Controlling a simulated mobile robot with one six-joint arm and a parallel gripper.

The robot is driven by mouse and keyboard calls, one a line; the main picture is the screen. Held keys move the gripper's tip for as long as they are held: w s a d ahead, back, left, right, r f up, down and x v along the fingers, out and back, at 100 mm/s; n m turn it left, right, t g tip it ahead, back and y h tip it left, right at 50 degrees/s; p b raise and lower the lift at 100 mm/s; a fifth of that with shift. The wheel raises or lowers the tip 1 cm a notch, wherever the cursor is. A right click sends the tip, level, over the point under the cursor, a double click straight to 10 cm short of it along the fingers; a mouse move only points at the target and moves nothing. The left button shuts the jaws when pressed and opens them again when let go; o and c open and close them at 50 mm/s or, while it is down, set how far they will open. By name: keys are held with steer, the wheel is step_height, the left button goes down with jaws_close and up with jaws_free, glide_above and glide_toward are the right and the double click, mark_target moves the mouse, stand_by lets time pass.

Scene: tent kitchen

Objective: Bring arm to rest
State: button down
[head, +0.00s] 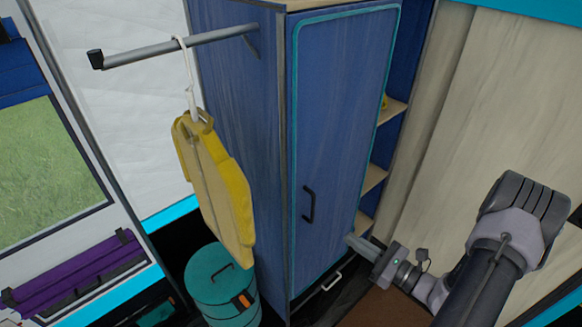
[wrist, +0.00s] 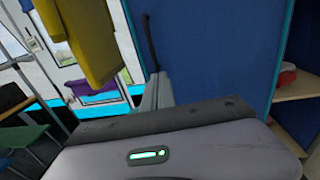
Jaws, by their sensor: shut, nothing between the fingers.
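My gripper (head: 352,240) is at the lower right of centre in the head view, at the end of my arm, which reaches in from the right. It is shut and empty. Its fingertips point left, in front of the lower part of the blue wardrobe door (head: 335,130). I cannot tell whether they touch it. The fingers also show in the wrist view (wrist: 154,92), close to the door's dark handle (wrist: 150,45). In the head view the handle (head: 309,204) is above and left of the fingertips.
A yellow jacket (head: 215,185) hangs from a rail (head: 180,46) left of the wardrobe. A teal bin (head: 221,285) stands below it. Open shelves (head: 375,178) lie right of the door. A light handle (head: 331,281) sits below the door. A beige wall (head: 470,110) is behind my arm.

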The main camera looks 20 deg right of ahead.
steer(key=s+a+r+n+g+y, duration=0.1)
steer(key=s+a+r+n+g, duration=0.1)
steer(key=a+r+n+g, duration=0.7)
steer(key=s+a+r+n+g+y, duration=0.2)
steer(key=a+r+n+g, duration=0.3)
steer(key=a, duration=0.6)
steer(key=s+a+r+n+t+h, duration=0.3)
steer(key=s+r+n+h, duration=0.5)
steer(key=n, duration=0.4)
steer(key=shift+s+a+r+t+h, duration=0.4)
steer(key=shift+r+h, duration=0.2)
steer(key=shift+r, duration=0.05)
